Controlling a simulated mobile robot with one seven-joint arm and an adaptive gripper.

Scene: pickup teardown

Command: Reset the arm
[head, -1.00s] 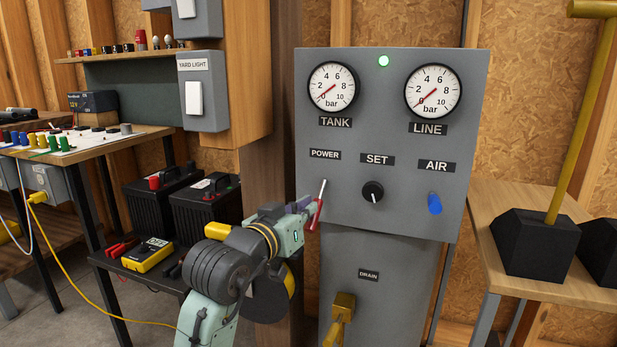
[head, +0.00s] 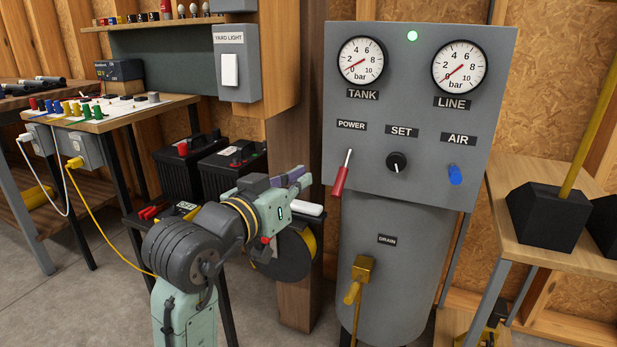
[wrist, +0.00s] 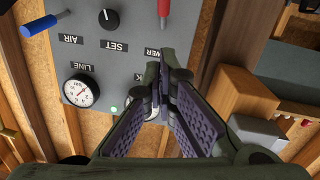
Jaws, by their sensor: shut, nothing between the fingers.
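My gripper (head: 303,183) is shut and empty in the head view, left of the grey control panel (head: 425,110) and apart from it. In the wrist view its purple-padded fingers (wrist: 170,72) meet in front of the panel, which appears upside down. The red-handled POWER lever (head: 341,179) hangs with its red end down, to the right of my gripper. The black SET knob (head: 397,162) and the blue AIR handle (head: 455,174) are further right. The green lamp (head: 412,36) is lit.
A grey tank with a yellow DRAIN valve (head: 354,287) stands below the panel. A wooden post (head: 298,110) and black batteries (head: 192,165) are behind my arm. A wooden bench (head: 545,235) with black blocks is at right. The floor in front shows free room.

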